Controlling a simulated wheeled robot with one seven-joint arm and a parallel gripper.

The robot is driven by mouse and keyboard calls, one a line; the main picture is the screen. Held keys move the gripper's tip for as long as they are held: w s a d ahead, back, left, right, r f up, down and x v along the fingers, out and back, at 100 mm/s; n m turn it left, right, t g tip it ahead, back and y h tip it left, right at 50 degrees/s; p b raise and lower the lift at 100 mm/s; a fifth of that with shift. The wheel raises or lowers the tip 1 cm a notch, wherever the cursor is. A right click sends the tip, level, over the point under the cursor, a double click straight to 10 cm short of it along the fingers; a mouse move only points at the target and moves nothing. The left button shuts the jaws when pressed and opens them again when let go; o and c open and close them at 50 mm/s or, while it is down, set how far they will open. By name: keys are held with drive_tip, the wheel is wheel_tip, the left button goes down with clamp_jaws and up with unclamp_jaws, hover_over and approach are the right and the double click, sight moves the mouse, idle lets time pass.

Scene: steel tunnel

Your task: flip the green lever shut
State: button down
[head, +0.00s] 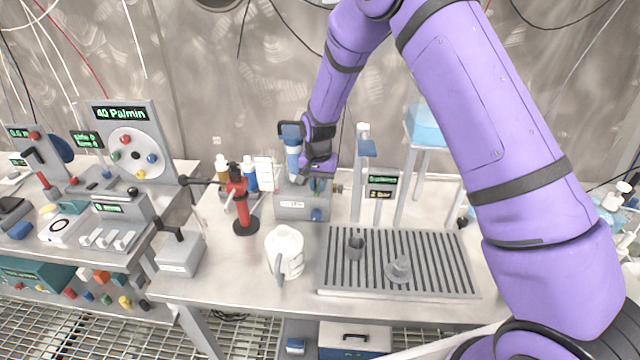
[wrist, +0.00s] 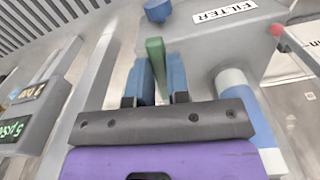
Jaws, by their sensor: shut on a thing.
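The green lever (wrist: 154,52) stands out from the side of the grey filter box in the wrist view. My gripper (wrist: 157,72) has its two blue fingers on either side of the lever and is shut on it. In the head view my gripper (head: 320,172) is at the right end of the filter box (head: 292,207), in front of the back wall.
A blue-and-white cylinder (head: 292,150) stands on the box, close to my gripper. The dispenser with a green display (head: 382,182) and a slatted drip tray (head: 335,270) are to the right. A white jug (head: 284,245) and red stand (head: 240,205) are in front and left.

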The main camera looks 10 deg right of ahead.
drive_tip(key=m, duration=0.1)
drive_tip(key=w+a+m, duration=0.1)
drive_tip(key=m, duration=0.1)
drive_tip(key=shift+a+m, duration=0.15)
drive_tip(key=shift+m, duration=0.15)
drive_tip(key=shift+w+a+m, duration=0.2)
drive_tip(key=shift+w+m, duration=0.05)
drive_tip(key=shift+m, duration=0.85)
drive_tip(key=c, duration=1.1)
unclamp_jaws()
